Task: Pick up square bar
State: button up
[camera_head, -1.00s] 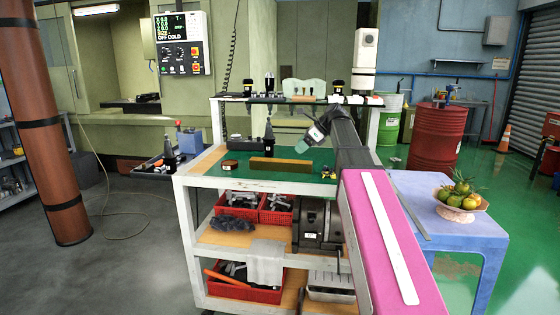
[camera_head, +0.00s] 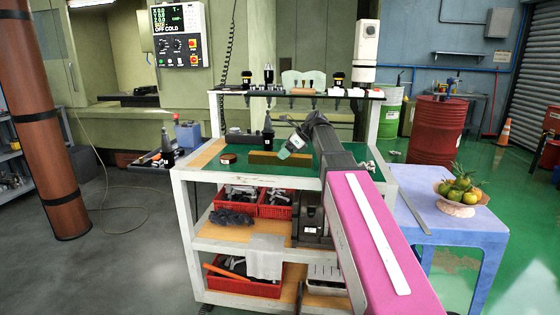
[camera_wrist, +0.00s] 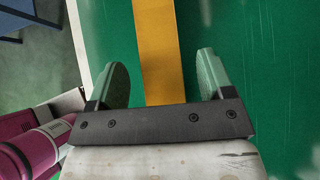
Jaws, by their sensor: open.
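The square bar (camera_head: 268,158) is a long yellow-brown block lying on the green top of the tooling cart. In the wrist view the bar (camera_wrist: 158,50) runs from the top edge down between my two green fingers and passes behind the dark gripper body. My gripper (camera_wrist: 162,78) is open, with one finger on each side of the bar and a gap of green surface on both sides. In the head view my gripper (camera_head: 288,148) is over the bar's right part. I cannot tell its exact height above the bar.
A round brown piece (camera_head: 228,159) and a black tool holder (camera_head: 268,132) stand near the bar. An upper shelf (camera_head: 300,93) with tool holders runs behind. Red bins (camera_head: 278,207) sit on the lower shelf. A blue table (camera_head: 455,225) with a fruit bowl (camera_head: 460,210) is at right.

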jog(key=shift+x, duration=1)
grip_shut()
jog(key=shift+r, duration=0.15)
